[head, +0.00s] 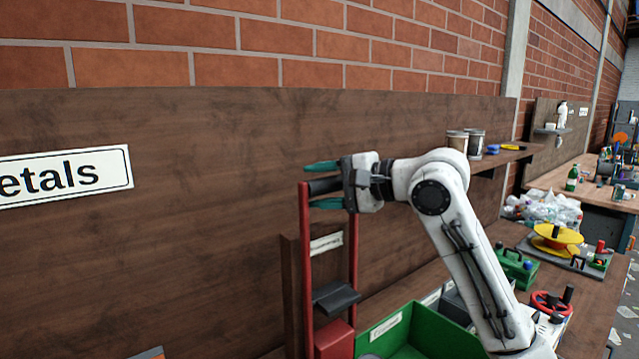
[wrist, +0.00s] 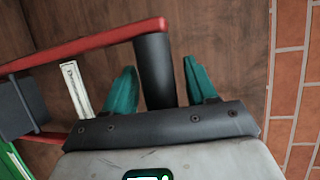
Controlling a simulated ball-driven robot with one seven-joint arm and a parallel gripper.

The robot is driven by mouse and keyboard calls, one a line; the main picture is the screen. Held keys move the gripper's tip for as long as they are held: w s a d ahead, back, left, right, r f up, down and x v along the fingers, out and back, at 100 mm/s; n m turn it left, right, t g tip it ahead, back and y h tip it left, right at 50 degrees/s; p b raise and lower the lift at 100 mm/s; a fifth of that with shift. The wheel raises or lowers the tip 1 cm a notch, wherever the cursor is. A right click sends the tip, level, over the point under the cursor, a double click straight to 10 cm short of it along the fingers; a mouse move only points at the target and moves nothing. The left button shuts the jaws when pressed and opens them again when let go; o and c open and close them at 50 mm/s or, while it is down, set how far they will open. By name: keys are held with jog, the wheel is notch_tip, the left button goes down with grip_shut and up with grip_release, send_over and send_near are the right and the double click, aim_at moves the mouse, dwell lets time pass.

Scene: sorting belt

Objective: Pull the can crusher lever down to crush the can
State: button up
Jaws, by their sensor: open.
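The can crusher is a red frame (head: 306,262) mounted on a wooden board, with its lever raised. The black handle grip (head: 325,185) joins the tops of the two red lever arms. My gripper (head: 318,186) is at this handle, with one teal finger above it and one below. In the wrist view the black handle (wrist: 155,68) lies between the two open teal fingers (wrist: 162,88), with small gaps visible at both sides. A dark block (head: 335,297) of the crusher sits lower between the arms. I cannot see a can in the crusher.
A green bin (head: 425,330) stands below my arm, right of the crusher. A shelf (head: 500,158) with cans is at the right on the wooden wall. A bench with a yellow disc (head: 558,232) and a red wheel (head: 552,303) is at the right.

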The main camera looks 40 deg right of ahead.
jog(key=shift+w+a, duration=0.1)
jog(key=shift+w, duration=0.1)
grip_shut()
dwell(0.5)
